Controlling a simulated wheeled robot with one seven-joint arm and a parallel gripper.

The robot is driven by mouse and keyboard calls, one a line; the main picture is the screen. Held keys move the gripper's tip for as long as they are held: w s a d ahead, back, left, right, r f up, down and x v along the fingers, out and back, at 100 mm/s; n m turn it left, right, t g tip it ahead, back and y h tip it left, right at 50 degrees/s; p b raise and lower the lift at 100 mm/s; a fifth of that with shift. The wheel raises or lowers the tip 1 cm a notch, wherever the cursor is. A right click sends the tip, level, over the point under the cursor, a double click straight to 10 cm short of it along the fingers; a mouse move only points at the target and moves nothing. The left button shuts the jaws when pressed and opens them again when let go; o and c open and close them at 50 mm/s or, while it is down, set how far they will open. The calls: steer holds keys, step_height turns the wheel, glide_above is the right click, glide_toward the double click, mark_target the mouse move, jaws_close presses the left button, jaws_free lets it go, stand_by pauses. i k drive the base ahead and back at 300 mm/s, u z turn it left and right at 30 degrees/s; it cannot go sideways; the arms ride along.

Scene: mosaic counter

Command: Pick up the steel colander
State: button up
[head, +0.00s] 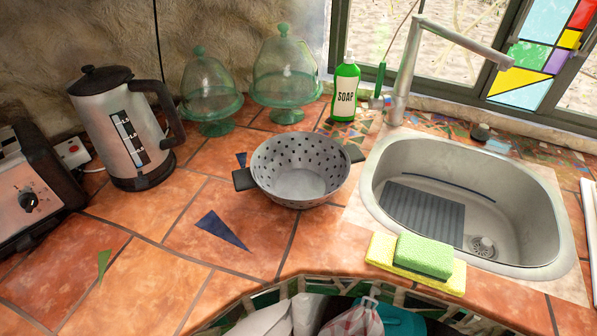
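The steel colander (300,184) stands upright and empty on the orange tiled counter (150,250), near the middle of the head view. It is a grey bowl with rows of dark holes and two black handles. One handle (244,180) points left and the other (354,153) points to the back right. My gripper is not in view.
Left are a kettle (118,130) and a toaster (25,190). Behind are two green glass cake stands (211,92) (286,73) and a soap bottle (345,92). Right are the sink (520,200), faucet (400,75) and sponges (425,256). The front-left counter is clear.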

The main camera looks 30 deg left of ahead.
mark_target(296, 170)
steer(key=u, duration=0.4)
steer(key=k, duration=1.4)
steer(key=z, duration=0.25)
steer(key=i, duration=1)
